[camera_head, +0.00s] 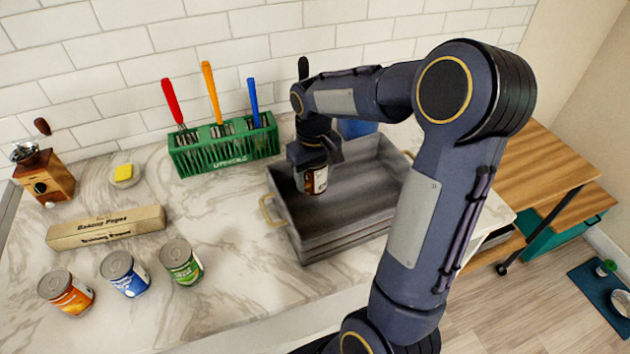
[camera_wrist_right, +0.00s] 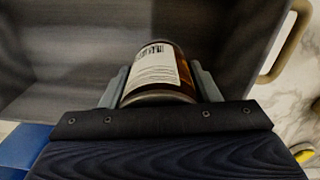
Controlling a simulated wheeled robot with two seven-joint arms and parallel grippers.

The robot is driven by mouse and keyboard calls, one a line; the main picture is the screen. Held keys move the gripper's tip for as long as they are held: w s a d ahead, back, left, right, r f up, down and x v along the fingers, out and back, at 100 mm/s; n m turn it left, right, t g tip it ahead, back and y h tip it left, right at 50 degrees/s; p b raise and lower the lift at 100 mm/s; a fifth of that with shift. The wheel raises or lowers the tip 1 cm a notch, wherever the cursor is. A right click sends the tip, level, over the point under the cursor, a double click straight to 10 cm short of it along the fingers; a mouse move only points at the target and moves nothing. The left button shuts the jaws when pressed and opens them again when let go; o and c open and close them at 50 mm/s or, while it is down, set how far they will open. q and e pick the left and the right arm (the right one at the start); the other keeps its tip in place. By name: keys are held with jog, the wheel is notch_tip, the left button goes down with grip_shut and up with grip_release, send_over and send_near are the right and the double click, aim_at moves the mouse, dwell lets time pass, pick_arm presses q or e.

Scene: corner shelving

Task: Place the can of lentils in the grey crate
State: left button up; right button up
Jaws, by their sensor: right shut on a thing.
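The can of lentils (camera_head: 314,181), brown with a pale label too small to read, is in my right gripper (camera_head: 314,165). It also shows in the right wrist view (camera_wrist_right: 158,68), pinched between the two grey fingers (camera_wrist_right: 162,88), with a barcode on its label. My right gripper is shut on it, inside the outline of the grey crate (camera_head: 345,232), towards its left back part. I cannot tell whether the can touches the crate floor. My left gripper is not in view.
An orange can (camera_head: 66,293), a blue can (camera_head: 125,274) and a green can (camera_head: 182,262) stand at the front left. A long box (camera_head: 106,228) lies behind them.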

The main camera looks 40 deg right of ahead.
aim_at(315, 185)
jog(key=shift+w+d+f, duration=0.15)
jog(key=shift+w+f, duration=0.05)
jog(key=shift+f, duration=0.05)
jog(key=shift+w+d+f, duration=0.1)
jog(key=shift+f, duration=0.85)
jog(key=shift+w+d+f, duration=0.1)
jog(key=shift+f, duration=0.85)
jog(key=shift+f, duration=0.15)
jog(key=o, duration=1.2)
